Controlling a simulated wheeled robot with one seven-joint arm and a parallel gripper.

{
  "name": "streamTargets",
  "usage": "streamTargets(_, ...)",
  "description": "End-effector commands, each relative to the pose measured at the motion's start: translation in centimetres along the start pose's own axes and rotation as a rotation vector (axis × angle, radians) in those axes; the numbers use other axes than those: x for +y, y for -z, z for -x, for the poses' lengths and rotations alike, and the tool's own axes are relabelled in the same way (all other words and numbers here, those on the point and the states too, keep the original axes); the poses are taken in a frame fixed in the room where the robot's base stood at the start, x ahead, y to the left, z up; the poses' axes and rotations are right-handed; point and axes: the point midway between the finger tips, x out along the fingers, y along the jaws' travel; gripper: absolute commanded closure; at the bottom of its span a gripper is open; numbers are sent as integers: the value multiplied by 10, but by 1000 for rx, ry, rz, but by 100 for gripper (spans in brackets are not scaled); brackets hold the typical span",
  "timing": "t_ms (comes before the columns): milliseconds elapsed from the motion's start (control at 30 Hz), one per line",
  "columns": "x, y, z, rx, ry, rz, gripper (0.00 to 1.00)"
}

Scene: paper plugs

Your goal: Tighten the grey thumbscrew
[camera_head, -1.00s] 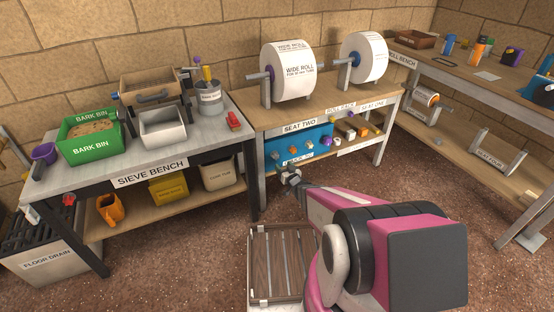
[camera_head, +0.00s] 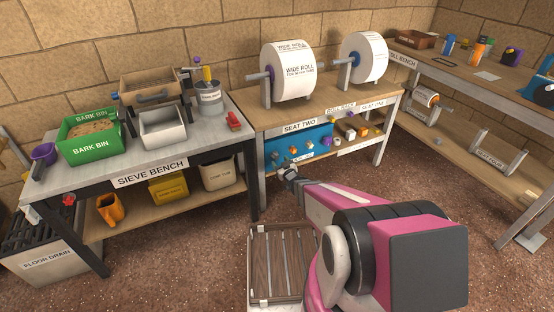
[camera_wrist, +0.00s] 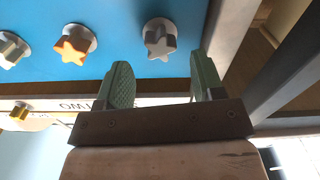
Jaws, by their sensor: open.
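The grey thumbscrew (camera_wrist: 158,40) is a star-shaped knob on a blue panel (camera_wrist: 115,18), near the panel's right side in the wrist view. In the head view, it appears to be the small leftmost knob (camera_head: 276,154) on the panel under the SEAT TWO sign. My gripper (camera_wrist: 163,82) is open, its two green fingers apart with nothing between them. In the wrist view the thumbscrew shows beyond the fingertips, between their lines and nearer the picture's top. The gripper also shows in the head view (camera_head: 289,172), just in front of the panel's lower left.
In the wrist view an orange star knob (camera_wrist: 75,46) sits left of the grey one, with another knob (camera_wrist: 12,48) farther left and a brass one (camera_wrist: 20,112) below. A grey bench leg (camera_wrist: 232,35) stands close by the right finger. Open floor (camera_head: 190,255) lies left of my arm.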

Motion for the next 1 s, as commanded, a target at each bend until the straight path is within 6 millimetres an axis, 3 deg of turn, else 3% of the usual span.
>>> streamTargets(1000,0,0,0,0,0,1179,38)
